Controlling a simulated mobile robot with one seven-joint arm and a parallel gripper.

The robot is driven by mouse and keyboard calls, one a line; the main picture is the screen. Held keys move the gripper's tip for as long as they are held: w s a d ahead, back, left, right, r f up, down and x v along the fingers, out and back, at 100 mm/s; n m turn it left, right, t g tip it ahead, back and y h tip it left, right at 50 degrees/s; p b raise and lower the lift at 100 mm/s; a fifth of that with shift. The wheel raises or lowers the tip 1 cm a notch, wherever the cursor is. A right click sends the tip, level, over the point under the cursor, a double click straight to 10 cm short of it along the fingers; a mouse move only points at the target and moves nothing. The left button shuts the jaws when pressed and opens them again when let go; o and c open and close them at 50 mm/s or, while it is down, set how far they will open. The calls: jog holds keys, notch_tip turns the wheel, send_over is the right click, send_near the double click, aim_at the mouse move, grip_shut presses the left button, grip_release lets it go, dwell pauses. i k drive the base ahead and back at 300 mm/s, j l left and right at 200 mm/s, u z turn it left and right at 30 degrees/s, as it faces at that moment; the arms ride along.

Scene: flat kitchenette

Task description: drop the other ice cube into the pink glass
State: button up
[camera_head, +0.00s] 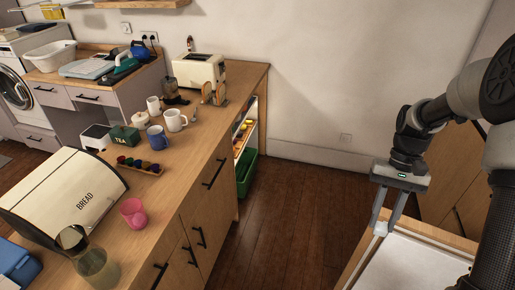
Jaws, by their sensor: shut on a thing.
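The pink glass (133,213) stands upright on the wooden counter (196,150), near its front edge at the left of the view. Whether anything is in the glass cannot be seen. My gripper (381,227) is at the right, pointing down, far from the glass. Its fingers are shut on a small whitish ice cube (381,229), held at the fingertips. The cube is tiny in this view and its edges are hard to make out.
Below my gripper is a wood-edged white surface (415,265). Open floor (290,225) lies between it and the counter. Near the glass are a bread box (65,195), a glass carafe (95,265) and a rack of coloured items (140,166). Mugs (175,120) and a toaster (199,70) stand farther back.

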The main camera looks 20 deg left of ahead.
aim_at(134, 217)
jog(key=i+j+u, duration=0.15)
jog(key=u, duration=0.3)
jog(key=i+u, duration=0.15)
jog(key=u, duration=0.3)
jog(key=i+j+u, duration=0.1)
jog(key=u, duration=0.35)
jog(key=i+u, duration=0.2)
jog(key=u, duration=0.2)
jog(key=i+l+u, duration=0.15)
jog(key=u, duration=0.3)
jog(key=i+l+u, duration=0.1)
jog(key=u, duration=0.35)
jog(key=i+l+u, duration=0.1)
jog(key=u, duration=0.35)
jog(key=l+u, duration=0.3)
jog(key=u, duration=0.15)
jog(key=i, duration=0.05)
